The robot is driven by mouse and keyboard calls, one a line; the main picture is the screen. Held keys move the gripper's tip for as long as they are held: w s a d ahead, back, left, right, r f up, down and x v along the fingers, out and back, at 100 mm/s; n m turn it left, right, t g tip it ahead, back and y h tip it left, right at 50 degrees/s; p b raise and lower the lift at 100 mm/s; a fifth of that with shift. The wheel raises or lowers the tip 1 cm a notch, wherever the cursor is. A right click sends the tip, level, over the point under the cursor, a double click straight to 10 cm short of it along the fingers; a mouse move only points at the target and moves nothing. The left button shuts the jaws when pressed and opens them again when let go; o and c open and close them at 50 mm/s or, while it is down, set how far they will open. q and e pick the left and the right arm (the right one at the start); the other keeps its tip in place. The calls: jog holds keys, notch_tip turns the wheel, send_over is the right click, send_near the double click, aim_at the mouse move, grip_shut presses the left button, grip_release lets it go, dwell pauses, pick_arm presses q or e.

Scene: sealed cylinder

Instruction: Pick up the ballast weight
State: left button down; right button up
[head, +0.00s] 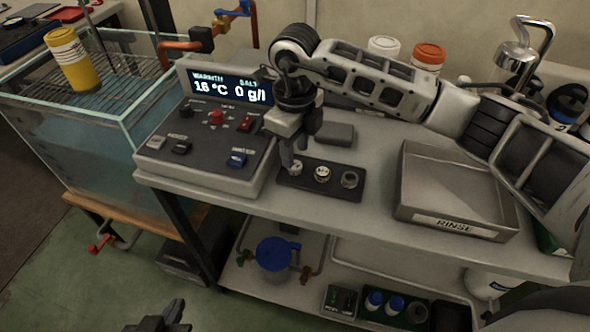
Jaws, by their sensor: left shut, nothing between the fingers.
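Another pale piece (296,168) shows in the left place, partly hidden by my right gripper. The right place (349,180) looks darker and ring-like. My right gripper (288,168) points down at the left end of the holder; its finger gap is too small to make out. My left gripper (180,314) is shut and empty at the bottom edge, low over the floor.
The control box (205,150) reads 16 °C and 0 g/l. A glass water tank (85,130) with a yellow cylinder (73,60) on its grid stands left. A grey RINSE tray (455,190) lies right of the holder. Jars stand behind my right arm.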

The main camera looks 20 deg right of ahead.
aim_at(295, 165)
notch_tip(295, 165, down, 4)
jog(key=shift+r+b, duration=0.25)
jog(key=shift+b, duration=0.45)
jog(key=shift+r, duration=0.1)
jog(key=c, duration=0.7)
jog(key=shift+c, duration=0.2)
jog(key=shift+r, duration=0.1)
